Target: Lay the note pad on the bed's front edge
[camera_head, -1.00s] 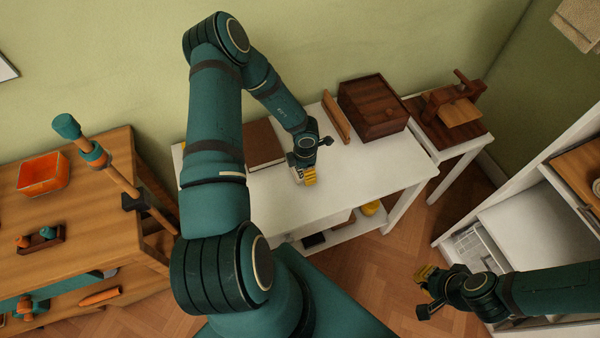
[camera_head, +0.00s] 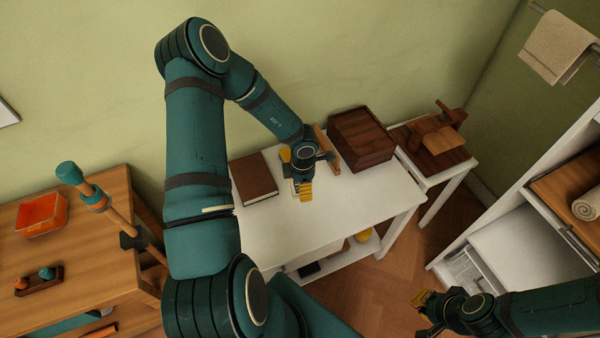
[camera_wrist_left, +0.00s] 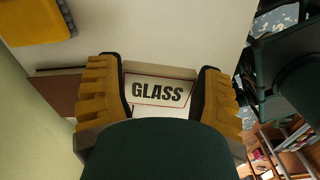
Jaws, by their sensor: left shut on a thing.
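My left gripper (camera_head: 305,190) is over the white table, pointing down, and shut on a white pad lettered GLASS (camera_wrist_left: 158,91). The pad shows between both yellow fingers in the left wrist view (camera_wrist_left: 165,95); it looks like the note pad. In the head view it is mostly hidden by the gripper, and I cannot tell whether it touches the table. A wooden press-like stand (camera_head: 432,135) with a dark base (camera_head: 458,156) and a light board is on the small white table at right; its base may be the bed. My right gripper (camera_head: 422,298) is low at right, its jaw gap unclear.
The white table (camera_head: 270,230) holds a brown book (camera_head: 255,178), a yellow thing (camera_head: 285,155), an upright wooden board (camera_head: 327,148) and a dark wooden box (camera_head: 361,139). The box and board stand between my left gripper and the press. The table's front half is clear.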

